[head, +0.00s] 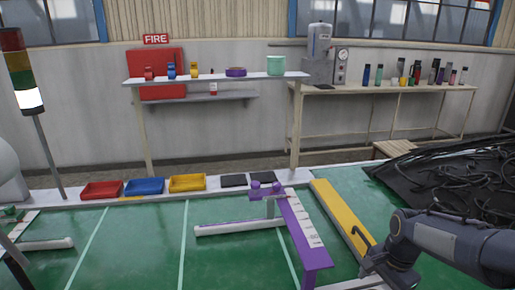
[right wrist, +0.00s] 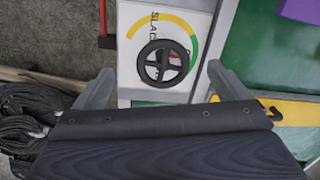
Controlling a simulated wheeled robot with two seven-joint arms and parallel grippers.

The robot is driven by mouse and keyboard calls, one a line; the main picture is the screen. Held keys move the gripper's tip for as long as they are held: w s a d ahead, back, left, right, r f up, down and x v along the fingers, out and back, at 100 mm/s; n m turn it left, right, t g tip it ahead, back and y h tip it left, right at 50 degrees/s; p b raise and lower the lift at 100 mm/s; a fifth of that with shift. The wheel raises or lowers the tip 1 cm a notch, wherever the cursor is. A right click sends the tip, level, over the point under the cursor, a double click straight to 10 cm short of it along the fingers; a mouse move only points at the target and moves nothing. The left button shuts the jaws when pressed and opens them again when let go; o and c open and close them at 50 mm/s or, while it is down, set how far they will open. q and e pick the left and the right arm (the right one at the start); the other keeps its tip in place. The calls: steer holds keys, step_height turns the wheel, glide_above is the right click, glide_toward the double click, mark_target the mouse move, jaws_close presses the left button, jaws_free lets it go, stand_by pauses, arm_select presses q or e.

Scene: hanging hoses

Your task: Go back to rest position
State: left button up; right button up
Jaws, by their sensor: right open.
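My right arm comes in from the right in the head view, and its gripper (head: 385,268) is low near the bottom edge, partly cut off. In the right wrist view the two fingers of my right gripper (right wrist: 160,74) are spread wide apart, with nothing held between them. A black handwheel (right wrist: 163,64) on a white panel with a yellow and green dial marked "SLACK" shows between and beyond the fingers. My left gripper cannot be made out in the head view.
A purple-and-white stand (head: 305,230) and a yellow beam (head: 342,215) lie beside my right arm. Black hoses (head: 450,170) are heaped at the right. Red (head: 101,190), blue (head: 145,186) and yellow (head: 187,183) trays line the back.

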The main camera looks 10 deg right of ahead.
steer(key=s+a+r+n+t+y+p, duration=0.1)
steer(key=s+a+r+n+t+p, duration=0.1)
steer(key=s+a+r+n, duration=0.3)
steer(key=s+a+r+n+t+y+p, duration=0.1)
steer(key=s+a+r+n, duration=0.4)
steer(key=s, duration=0.7)
steer(key=a+n+t+y, duration=0.1)
steer(key=a+n+t, duration=0.1)
steer(key=a, duration=0.1)
steer(key=shift+s+a+n+p, duration=0.15)
steer(key=shift+n+p, duration=0.15)
steer(key=shift+p, duration=0.05)
steer(key=shift+r, duration=0.1)
